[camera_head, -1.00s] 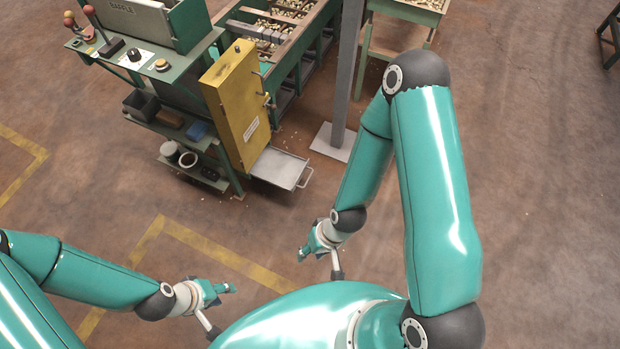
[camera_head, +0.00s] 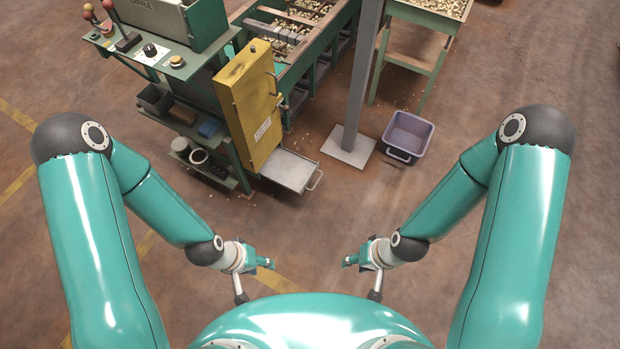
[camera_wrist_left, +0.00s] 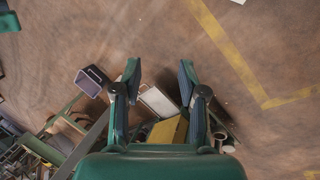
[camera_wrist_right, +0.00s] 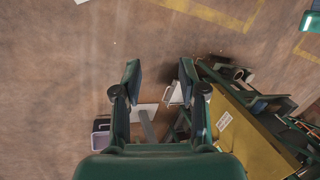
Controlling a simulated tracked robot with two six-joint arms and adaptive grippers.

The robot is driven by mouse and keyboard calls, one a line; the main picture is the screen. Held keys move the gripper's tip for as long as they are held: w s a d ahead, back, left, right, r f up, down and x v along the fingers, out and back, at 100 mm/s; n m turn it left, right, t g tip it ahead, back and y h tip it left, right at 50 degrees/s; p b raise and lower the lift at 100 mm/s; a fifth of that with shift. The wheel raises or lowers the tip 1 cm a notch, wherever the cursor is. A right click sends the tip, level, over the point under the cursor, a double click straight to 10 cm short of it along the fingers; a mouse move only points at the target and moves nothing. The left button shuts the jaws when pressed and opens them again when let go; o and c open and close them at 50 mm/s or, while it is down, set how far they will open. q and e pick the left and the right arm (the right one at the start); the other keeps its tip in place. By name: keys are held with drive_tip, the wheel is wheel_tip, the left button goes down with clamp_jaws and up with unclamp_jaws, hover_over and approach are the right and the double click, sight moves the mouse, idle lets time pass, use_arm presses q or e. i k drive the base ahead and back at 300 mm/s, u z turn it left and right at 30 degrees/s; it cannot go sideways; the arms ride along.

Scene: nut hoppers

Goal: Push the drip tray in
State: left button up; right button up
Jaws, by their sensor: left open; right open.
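The drip tray (camera_head: 290,170) is a flat light-grey metal tray with a wire handle at its outer end. It sticks out low beside the yellow panel (camera_head: 252,105) of the green machine. It also shows between the fingers in the left wrist view (camera_wrist_left: 158,101), and partly behind a finger in the right wrist view (camera_wrist_right: 175,94). My left gripper (camera_head: 268,263) is open and empty, nearer to me than the tray. My right gripper (camera_head: 348,262) is open and empty, to the right of the left one. Both are well apart from the tray.
A grey post on a square base plate (camera_head: 347,147) stands right of the tray. A purple tub (camera_head: 408,137) is on the floor beyond it. Green shelves (camera_head: 205,165) with small items are left of the panel. Floor in front of the tray is clear.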

sight(285, 168)
drive_tip(key=u, duration=0.1)
drive_tip(key=k, duration=0.5)
drive_tip(key=u, duration=0.9)
drive_tip(key=i, duration=0.9)
drive_tip(key=z, duration=0.85)
